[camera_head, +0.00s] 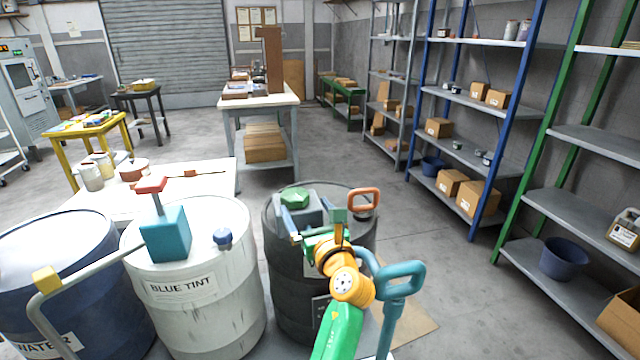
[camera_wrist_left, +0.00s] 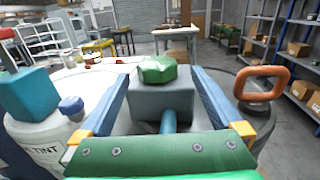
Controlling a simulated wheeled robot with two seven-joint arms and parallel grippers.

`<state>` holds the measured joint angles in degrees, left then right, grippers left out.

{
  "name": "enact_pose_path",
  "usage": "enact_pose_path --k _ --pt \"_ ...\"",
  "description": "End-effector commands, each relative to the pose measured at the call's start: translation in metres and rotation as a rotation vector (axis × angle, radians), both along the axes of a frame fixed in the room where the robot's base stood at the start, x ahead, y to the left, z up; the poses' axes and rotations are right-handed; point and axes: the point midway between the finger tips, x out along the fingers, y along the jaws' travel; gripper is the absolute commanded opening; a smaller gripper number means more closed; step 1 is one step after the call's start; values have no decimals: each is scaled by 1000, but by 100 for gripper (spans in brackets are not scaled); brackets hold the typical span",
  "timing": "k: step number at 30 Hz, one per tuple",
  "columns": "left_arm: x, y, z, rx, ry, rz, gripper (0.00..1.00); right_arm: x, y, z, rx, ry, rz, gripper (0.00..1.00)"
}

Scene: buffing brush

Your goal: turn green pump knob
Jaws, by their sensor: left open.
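The green pump knob (camera_head: 294,196) is a faceted cap on top of a grey pump block (camera_head: 308,217), which stands on a black drum (camera_head: 287,282). In the left wrist view the knob (camera_wrist_left: 158,69) is centred ahead, above the grey block (camera_wrist_left: 160,100). My left gripper (camera_head: 314,228) is at the near side of the block. In the wrist view its blue fingers (camera_wrist_left: 160,84) are open and spread to the left and right of the block and knob, with nothing held. I cannot tell whether a finger touches the block. My right gripper is out of view.
An orange loop handle (camera_head: 364,190) stands right of the knob, and a teal handle (camera_head: 402,277) is nearer. A white drum (camera_head: 205,290) marked BLUE TINT carries a teal pump block (camera_head: 165,234) on the left. A blue drum (camera_head: 65,245) is farther left.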

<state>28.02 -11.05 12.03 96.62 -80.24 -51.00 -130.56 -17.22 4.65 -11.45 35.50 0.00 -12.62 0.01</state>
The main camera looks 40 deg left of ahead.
Motion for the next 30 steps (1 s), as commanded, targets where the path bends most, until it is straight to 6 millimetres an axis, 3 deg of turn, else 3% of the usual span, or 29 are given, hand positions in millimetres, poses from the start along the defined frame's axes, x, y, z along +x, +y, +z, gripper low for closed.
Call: enact_pose_path --k 2,12,20,28,30 --pt "-1 8 -5 -14 22 23 100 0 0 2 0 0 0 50" --pt "29 58 -5 -13 18 20 100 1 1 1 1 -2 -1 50" --pt "32 62 -5 -14 16 17 100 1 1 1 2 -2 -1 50" --pt "31 61 -5 -14 16 17 30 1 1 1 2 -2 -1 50" --pt "31 61 -5 -14 16 16 25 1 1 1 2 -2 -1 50"
